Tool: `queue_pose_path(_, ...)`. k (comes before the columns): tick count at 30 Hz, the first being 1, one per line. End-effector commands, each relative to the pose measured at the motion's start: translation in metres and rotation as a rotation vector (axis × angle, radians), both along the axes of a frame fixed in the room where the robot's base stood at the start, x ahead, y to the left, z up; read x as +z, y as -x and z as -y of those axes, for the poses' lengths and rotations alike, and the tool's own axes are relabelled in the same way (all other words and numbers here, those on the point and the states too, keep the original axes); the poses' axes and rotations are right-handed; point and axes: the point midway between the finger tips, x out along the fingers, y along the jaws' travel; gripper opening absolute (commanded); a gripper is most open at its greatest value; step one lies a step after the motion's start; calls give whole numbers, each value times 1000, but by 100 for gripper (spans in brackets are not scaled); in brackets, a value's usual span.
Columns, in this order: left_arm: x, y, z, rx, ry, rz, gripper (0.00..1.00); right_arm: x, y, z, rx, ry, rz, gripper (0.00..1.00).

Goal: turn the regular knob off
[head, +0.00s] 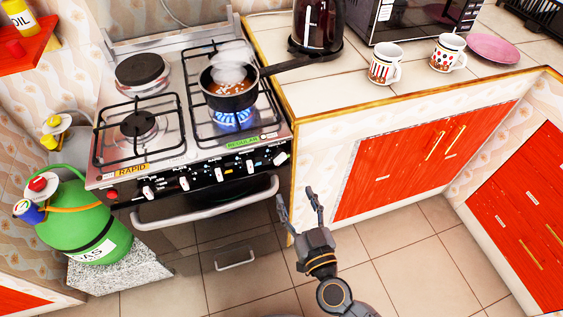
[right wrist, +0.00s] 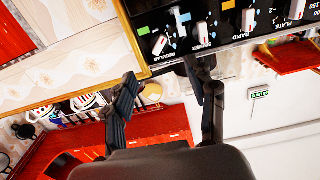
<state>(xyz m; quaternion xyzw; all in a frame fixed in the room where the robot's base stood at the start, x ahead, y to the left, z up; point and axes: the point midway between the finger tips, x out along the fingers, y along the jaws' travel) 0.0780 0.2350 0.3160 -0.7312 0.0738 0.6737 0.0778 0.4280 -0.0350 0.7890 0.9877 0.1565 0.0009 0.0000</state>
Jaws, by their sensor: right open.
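The regular knob (head: 281,158) is the white knob at the right end of the stove's front panel, near the green REGULAR label (head: 243,143). It looks tilted compared with its neighbours. In the right wrist view the knob (right wrist: 160,45) shows at the upper middle, beside the printed word REGULAR. A blue flame (head: 232,118) burns under the pan (head: 229,90) on the front right burner. My right gripper (head: 298,201) is open and empty, in front of and below the knob, apart from it. Its open fingers (right wrist: 162,75) also show in the right wrist view. My left gripper is out of view.
The oven handle bar (head: 207,208) sticks out below the panel. The tiled counter (head: 310,85) with mugs (head: 385,64) stands right of the stove, above red cabinet doors (head: 425,155). A green gas cylinder (head: 75,225) stands at the left. The floor around my right gripper is clear.

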Motion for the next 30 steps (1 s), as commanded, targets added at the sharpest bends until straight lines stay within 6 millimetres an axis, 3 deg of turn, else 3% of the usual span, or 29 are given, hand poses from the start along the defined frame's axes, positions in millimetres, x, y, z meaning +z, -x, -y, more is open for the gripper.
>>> queue_pose_path(9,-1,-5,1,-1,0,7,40,1,-67,-21,-1,-1,3,56)
queue_pose_path(15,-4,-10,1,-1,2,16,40,0,-96,-31,0,0,1,56)
queue_pose_path(21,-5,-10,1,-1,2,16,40,0,-109,-35,0,1,0,56)
queue_pose_path(29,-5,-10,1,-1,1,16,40,0,-110,-35,0,0,0,56)
queue_pose_path(30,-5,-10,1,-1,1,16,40,0,-110,-35,0,0,0,52)
